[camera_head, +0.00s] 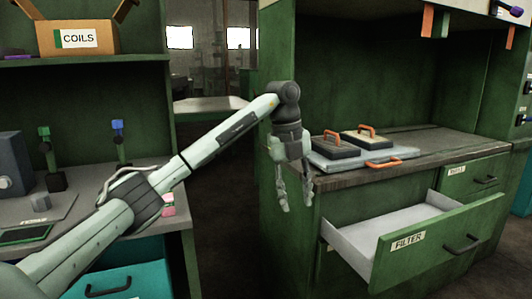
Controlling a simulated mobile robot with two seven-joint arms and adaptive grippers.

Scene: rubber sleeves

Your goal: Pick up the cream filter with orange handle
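A cream filter (375,142) with an orange handle on top sits on the counter at the right. Beside it, to the left, is a darker, tan-grey filter (335,153), also with an orange handle. Both rest on or just behind a flat pale grey piece (398,154) with an orange handle at its front. My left gripper (296,204) hangs fingers down in front of the counter's left end, lower than the filters and left of them. Its fingers are apart with nothing between them. My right gripper is not in view.
Below the counter (435,143), a drawer labelled FILTER (420,241) stands pulled out and looks empty inside. A green upright panel stands behind the counter. At left are a COILS box (75,38) on a shelf and a bench with small devices. The counter's right part is clear.

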